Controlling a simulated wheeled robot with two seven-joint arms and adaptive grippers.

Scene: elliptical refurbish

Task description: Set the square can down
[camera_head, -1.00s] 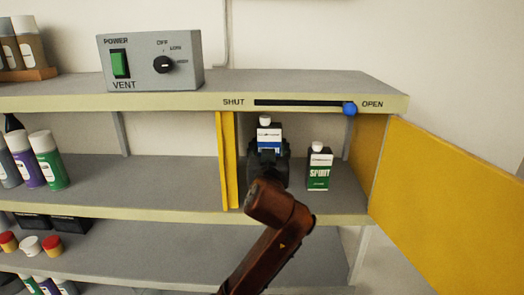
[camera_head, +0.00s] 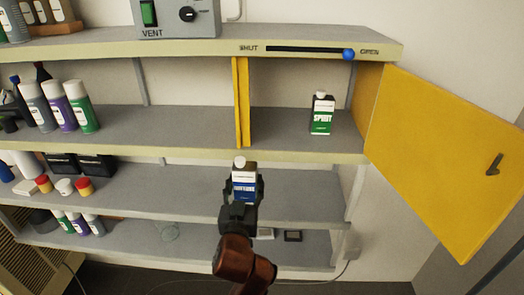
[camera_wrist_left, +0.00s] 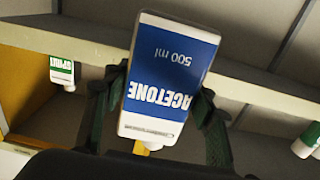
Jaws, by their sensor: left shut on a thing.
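The square can is a blue and white acetone can (camera_head: 244,184) with a white cap. My left gripper (camera_head: 240,196) is shut on it and holds it upright in front of the shelf unit, below the edge of the cupboard shelf (camera_head: 300,157). In the left wrist view the can (camera_wrist_left: 168,75) appears upside down between the fingers, its label reading "ACETONE 500 ml". My right gripper is not in view.
A green and white spirit can (camera_head: 322,114) stands in the open cupboard. The yellow door (camera_head: 440,150) is swung open at the right. Spray cans (camera_head: 62,108) stand at the left. The lower shelf (camera_head: 190,195) has free room around its middle.

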